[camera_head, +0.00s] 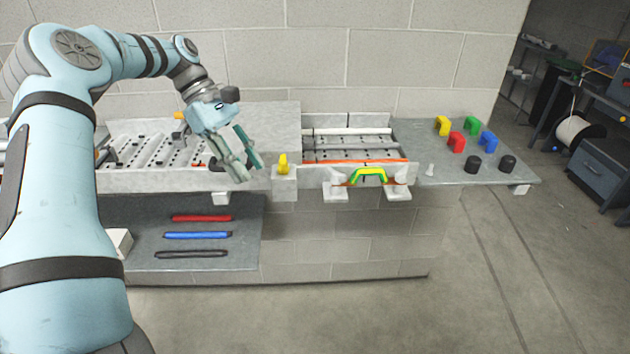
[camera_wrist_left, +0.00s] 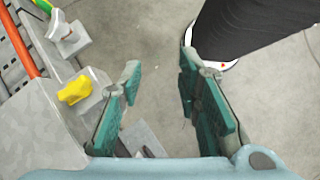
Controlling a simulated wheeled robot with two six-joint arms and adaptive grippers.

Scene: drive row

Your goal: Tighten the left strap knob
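My left gripper (camera_head: 248,171) hangs in front of the bench edge with its fingers apart and nothing between them. In the left wrist view its open fingers (camera_wrist_left: 160,72) have floor behind them. A yellow knob (camera_head: 283,163) stands on a grey block just right of the gripper, apart from it. It also shows left of the fingers in the wrist view (camera_wrist_left: 75,89). A green and yellow arched handle (camera_head: 368,175) sits at the bay's front between white brackets; the left bracket (camera_head: 335,180) is nearer me. I cannot tell for sure which part is the left strap knob. My right gripper is out of view.
An orange strip (camera_head: 356,162) edges the slotted bay. Colored arches, such as a red one (camera_head: 457,142), and black cylinders (camera_head: 472,164) stand on the right shelf. Red, blue and black bars (camera_head: 197,235) lie on the lower shelf. The floor in front is clear.

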